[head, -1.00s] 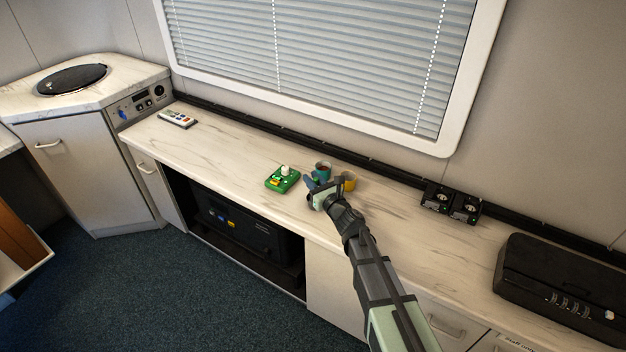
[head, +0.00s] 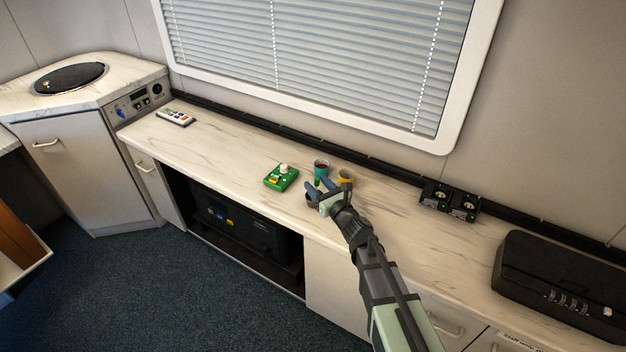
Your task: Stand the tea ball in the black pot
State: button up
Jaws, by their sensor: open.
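My gripper (head: 319,185) is open, its two blue fingers spread over the worktop just in front of the teal cup. A small dark round shape (head: 311,200), perhaps the black pot, shows partly behind and below the gripper; the rest of it is hidden. I cannot make out the tea ball for certain; it is too small or hidden by the gripper. The teal cup (head: 321,167) has something dark red inside. A yellow cup (head: 346,177) stands to its right, close to the gripper.
A green box (head: 280,178) with a white knob-like top sits left of the gripper. A remote (head: 176,118) lies far left. The marble worktop (head: 225,145) is clear between remote and green box.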

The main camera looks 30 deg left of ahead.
jog(key=v, duration=0.9)
jog(key=shift+s+d, duration=0.15)
jog(key=shift+d, duration=0.2)
dwell(0.5)
